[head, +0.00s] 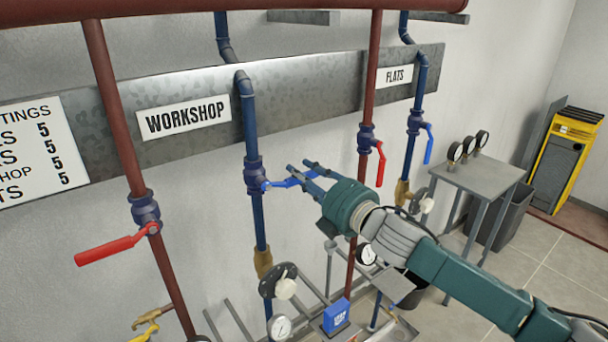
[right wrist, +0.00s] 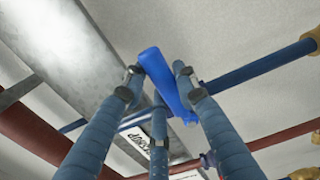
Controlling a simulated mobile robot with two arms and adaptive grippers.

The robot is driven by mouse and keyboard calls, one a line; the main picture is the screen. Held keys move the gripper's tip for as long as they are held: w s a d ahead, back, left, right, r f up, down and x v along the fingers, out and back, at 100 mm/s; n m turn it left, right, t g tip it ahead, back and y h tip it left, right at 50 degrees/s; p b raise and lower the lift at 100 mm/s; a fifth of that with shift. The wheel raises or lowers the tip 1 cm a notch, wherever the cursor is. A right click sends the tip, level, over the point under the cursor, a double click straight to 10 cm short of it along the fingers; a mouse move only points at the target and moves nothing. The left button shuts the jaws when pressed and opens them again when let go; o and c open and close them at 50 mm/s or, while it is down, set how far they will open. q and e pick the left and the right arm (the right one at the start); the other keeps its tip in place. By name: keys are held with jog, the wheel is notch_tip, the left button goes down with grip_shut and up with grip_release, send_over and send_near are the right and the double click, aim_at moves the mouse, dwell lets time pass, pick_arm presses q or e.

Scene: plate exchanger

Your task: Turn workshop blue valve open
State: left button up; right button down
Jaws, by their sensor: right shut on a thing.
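The workshop blue valve (head: 254,176) sits on the vertical blue pipe just right of the WORKSHOP sign (head: 183,117). Its blue lever (head: 283,183) sticks out to the right, crosswise to the pipe. My right gripper (head: 305,172) reaches in from the lower right with its fingers around the lever's outer end. In the right wrist view the blue lever (right wrist: 163,80) lies between the fingers, shut on it. The fingers partly hide the lever in the head view. My left gripper is not in view.
A red workshop lever (head: 112,248) points left on the red pipe. The flats red lever (head: 380,164) and flats blue lever (head: 428,146) hang down to the right. Gauges, pipes and a blue box (head: 337,315) stand below. A grey table (head: 475,178) stands further right.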

jog(key=shift+f, duration=0.1)
jog(key=shift+s+a+f+m+p, duration=0.35)
jog(key=shift+s+a+f+m, duration=0.95)
jog(key=shift+m, duration=1.75)
jog(key=shift+s+a+f+m+p, duration=0.35)
jog(key=shift+a+f+m, duration=0.55)
jog(key=shift+f+m, duration=1.55)
jog(key=shift+s+a+f+m+p, duration=0.4)
jog(key=shift+s+a+f+m, duration=0.5)
jog(key=shift+m, duration=2.7)
jog(key=shift+w+a+f, duration=0.1)
jog(key=shift+a+f, duration=0.05)
jog(key=shift+a, duration=0.1)
jog(key=c, duration=1.3)
grip_release()
jog(key=shift+d, duration=0.1)
